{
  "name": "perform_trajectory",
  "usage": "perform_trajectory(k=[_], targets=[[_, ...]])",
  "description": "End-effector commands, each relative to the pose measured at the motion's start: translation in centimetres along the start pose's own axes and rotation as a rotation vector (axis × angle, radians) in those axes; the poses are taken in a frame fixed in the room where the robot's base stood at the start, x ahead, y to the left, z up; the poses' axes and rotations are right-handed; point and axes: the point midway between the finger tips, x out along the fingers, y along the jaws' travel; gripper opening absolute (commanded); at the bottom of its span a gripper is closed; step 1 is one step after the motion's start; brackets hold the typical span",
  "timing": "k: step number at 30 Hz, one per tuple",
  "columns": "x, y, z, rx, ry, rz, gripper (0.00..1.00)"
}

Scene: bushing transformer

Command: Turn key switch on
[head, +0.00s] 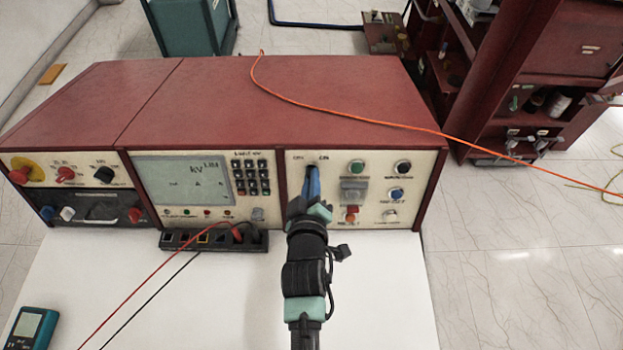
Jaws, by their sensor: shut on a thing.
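The key switch (311,168) is at the upper left of the cream right-hand panel (377,170) of a red test unit, under small lettering. My gripper (312,182) reaches up from the bottom of the head view to this panel. Its blue fingertips are at the switch and shut on it. The fingers hide most of the switch, so I cannot tell which way the key points. The display (184,180) on the middle panel is lit and reads kV with small digits.
Green (357,167), black (403,167), blue (396,194) and red (351,214) controls sit close right of my gripper. A black socket strip (205,241) with red and black leads lies in front. An orange cable (340,113) crosses the unit's top. The white table (385,295) is clear at front right.

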Motion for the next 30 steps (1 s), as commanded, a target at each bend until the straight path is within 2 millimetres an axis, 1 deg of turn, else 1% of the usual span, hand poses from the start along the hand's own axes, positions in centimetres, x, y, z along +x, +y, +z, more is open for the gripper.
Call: perform_trajectory(k=[5, 11, 30], targets=[[0.00, -0.02, 0.03, 0.041, 0.000, -0.003, 0.00], [0.00, -0.06, 0.06, 0.157, -0.001, -0.011, 0.00], [0.00, -0.02, 0.09, 0.751, -0.002, -0.049, 0.00]])
